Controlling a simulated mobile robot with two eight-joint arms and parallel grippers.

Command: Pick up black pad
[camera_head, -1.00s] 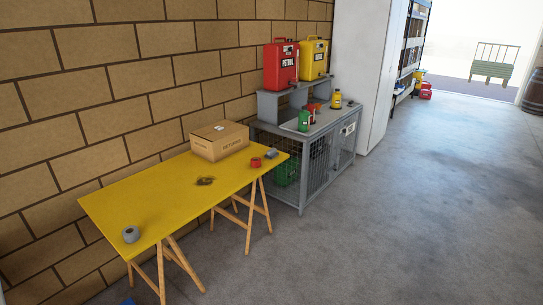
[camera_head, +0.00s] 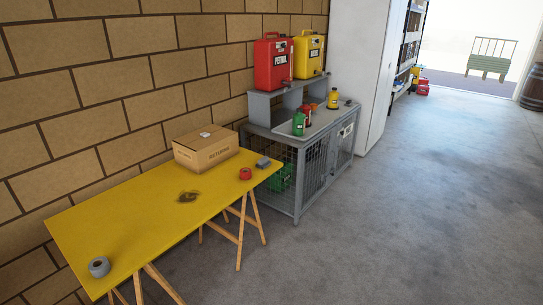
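I cannot clearly make out a black pad. A small dark object (camera_head: 349,103), too small to identify, lies at the far right end of the grey caged bench (camera_head: 292,203). A dark patch (camera_head: 188,197) shows on the yellow table (camera_head: 140,221), and it looks flat like a stain. Neither of my grippers is in view.
The table also bears a cardboard box (camera_head: 206,149), a grey tape roll (camera_head: 99,266), a red roll (camera_head: 245,173) and a grey item (camera_head: 263,162). Red (camera_head: 273,63) and yellow (camera_head: 309,55) cans stand on the bench's raised shelf. Open concrete floor (camera_head: 420,200) lies to the right.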

